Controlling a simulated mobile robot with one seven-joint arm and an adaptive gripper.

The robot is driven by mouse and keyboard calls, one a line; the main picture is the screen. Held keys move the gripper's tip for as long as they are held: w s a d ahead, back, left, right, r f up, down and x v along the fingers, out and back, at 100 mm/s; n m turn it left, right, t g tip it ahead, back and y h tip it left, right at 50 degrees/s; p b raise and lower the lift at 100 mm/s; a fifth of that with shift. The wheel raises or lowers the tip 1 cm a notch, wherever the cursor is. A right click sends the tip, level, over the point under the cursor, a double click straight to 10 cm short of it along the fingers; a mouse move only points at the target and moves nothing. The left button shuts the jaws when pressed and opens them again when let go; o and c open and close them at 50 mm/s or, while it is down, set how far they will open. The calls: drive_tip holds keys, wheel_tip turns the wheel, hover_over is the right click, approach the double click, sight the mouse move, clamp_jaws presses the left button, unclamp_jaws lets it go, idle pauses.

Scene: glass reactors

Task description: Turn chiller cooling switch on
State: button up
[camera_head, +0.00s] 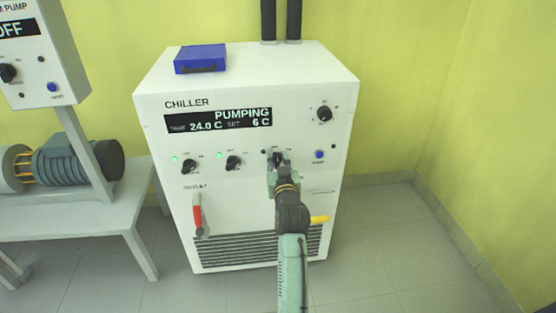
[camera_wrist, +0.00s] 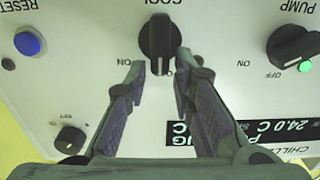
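The chiller (camera_head: 240,215) is a white cabinet whose display (camera_head: 218,121) reads PUMPING, 24.0 C, SET 6 C. The black cooling knob (camera_wrist: 160,42), labelled COOL, shows upside down in the wrist view, its grip bar running up and down the picture. A small lamp beside it (camera_wrist: 198,60) looks dark. My gripper (camera_wrist: 160,68) is open, with one fingertip on each side of the knob's near end. I cannot tell whether the fingertips touch it. In the head view my gripper (camera_head: 277,158) is at the front panel and mostly hides this knob.
The pump knob (camera_wrist: 292,46) has a green lit lamp beside it. The power knob (camera_head: 189,167) also has a green lamp. A blue box (camera_head: 200,58) lies on top. Floor is free at right.

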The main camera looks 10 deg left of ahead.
clamp_jaws()
drive_tip(key=shift+m, duration=0.3)
drive_tip(key=shift+d+m+p, duration=0.2)
drive_tip(key=shift+m+p, duration=0.4)
drive_tip(key=shift+m, duration=0.3)
drive_tip(key=m, duration=0.1)
drive_tip(key=m+p, duration=0.1)
drive_tip(key=m, duration=0.1)
drive_tip(key=shift+w+d+m, duration=0.2)
drive_tip(key=shift+d+m, duration=0.1)
drive_tip(key=shift+d, duration=0.05)
drive_tip(key=m, duration=0.1)
drive_tip(key=m+p, duration=0.2)
drive_tip(key=shift+d+f, duration=0.25)
drive_tip(key=shift+f, duration=0.05)
drive_tip(key=shift+w+d+f+m+p, duration=0.15)
drive_tip(key=shift+m+p, duration=0.15)
drive_tip(key=shift+m, duration=0.45)
drive_tip(key=shift+s+d+f+m+p, duration=0.15)
drive_tip(key=shift+m+p, duration=0.1)
drive_tip(key=shift+m, duration=0.5)
drive_tip(key=shift+w, duration=0.15)
